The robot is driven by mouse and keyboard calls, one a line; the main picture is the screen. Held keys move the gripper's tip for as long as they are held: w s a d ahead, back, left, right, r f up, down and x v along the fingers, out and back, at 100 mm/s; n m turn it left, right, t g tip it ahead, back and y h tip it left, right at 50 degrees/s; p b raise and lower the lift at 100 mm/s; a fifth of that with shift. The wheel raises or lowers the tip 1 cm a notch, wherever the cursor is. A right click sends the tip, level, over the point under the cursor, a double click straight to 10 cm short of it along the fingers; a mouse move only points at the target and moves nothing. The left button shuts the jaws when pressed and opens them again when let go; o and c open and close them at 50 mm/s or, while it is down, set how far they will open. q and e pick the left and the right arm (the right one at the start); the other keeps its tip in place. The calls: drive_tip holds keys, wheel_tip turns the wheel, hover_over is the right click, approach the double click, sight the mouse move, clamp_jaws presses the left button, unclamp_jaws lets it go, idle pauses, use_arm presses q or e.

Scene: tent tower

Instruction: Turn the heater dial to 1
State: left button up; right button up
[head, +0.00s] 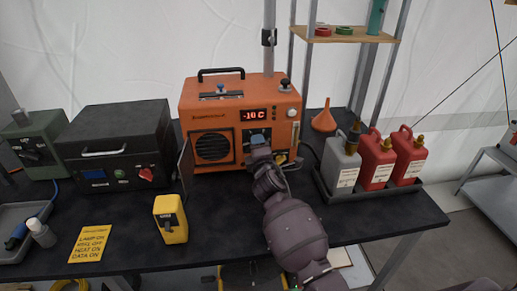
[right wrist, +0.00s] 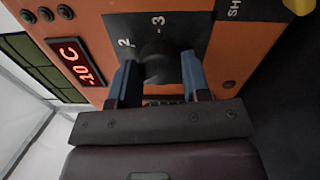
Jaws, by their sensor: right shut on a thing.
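The orange heater (head: 212,112) stands on the black table, with a red display (head: 254,114) reading -10 C. My right gripper (head: 257,138) reaches its front panel and hides much of the dial's area in the head view. In the right wrist view, my right gripper's (right wrist: 160,75) two blue-tipped fingers are shut on the dark round heater dial (right wrist: 157,67), one on each side. The marks 2 and 3 show on the dark plate (right wrist: 185,28) beyond the dial. The mark 1 and the dial's pointer cannot be made out. My left gripper is not in view.
A black box (head: 115,128) with a red knob and a yellow switch box (head: 170,218) stand left of the heater. A yellow card (head: 90,243) lies near the front edge. A tray (head: 345,196) with grey and red canisters and an orange funnel (head: 324,117) are at right.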

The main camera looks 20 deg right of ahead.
drive_tip(key=shift+m, duration=0.5)
drive_tip(key=o, duration=0.9)
drive_tip(key=v, duration=1.1)
drive_tip(key=shift+p, duration=0.3)
